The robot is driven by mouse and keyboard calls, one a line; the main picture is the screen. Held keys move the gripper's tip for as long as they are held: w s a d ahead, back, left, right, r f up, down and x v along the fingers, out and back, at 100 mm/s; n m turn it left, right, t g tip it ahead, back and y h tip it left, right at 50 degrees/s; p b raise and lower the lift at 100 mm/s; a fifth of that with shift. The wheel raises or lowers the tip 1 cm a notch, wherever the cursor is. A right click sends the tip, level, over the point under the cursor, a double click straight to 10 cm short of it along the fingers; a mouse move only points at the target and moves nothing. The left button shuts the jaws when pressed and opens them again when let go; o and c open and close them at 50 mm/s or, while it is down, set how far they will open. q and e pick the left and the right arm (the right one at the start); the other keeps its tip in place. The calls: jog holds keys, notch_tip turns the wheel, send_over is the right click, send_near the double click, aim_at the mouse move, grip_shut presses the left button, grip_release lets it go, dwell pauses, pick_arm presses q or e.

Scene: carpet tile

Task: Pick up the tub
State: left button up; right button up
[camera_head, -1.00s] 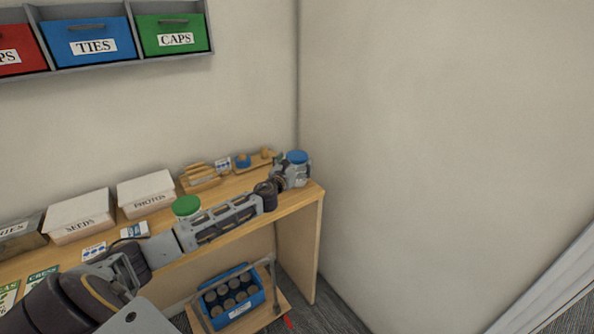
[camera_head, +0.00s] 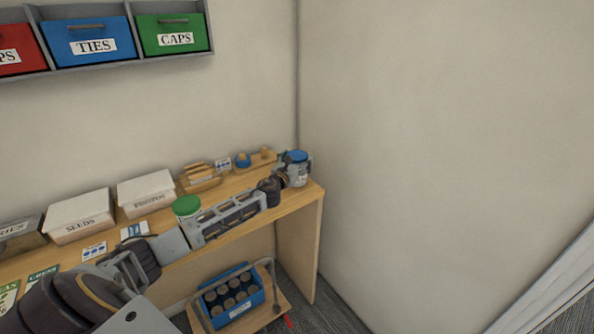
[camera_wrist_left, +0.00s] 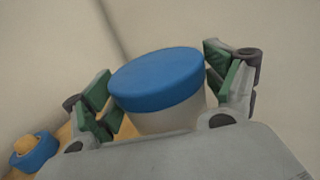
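A clear tub with a blue lid (camera_head: 297,156) stands upright at the right end of the wooden bench. My left arm reaches along the bench to it, and my left gripper (camera_head: 295,170) is around the tub. In the left wrist view the blue lid (camera_wrist_left: 157,80) sits between the green-padded fingers (camera_wrist_left: 166,95), which are spread to either side of it. The pads look close to the tub; contact is not clear. Another tub with a green lid (camera_head: 187,205) stands farther left, partly behind my arm. My right gripper is out of view.
Wooden trays (camera_head: 200,178) with small items stand left of the blue-lidded tub, and white boxes (camera_head: 146,193) farther left. A wall (camera_head: 450,130) lies close on the right. A blue crate of jars (camera_head: 230,295) is below the bench (camera_head: 308,203).

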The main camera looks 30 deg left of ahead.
pick_arm(q)
jog(key=c, duration=1.4)
jog(key=shift+r, duration=0.15)
jog(key=shift+c, duration=0.4)
jog(key=shift+r, duration=0.2)
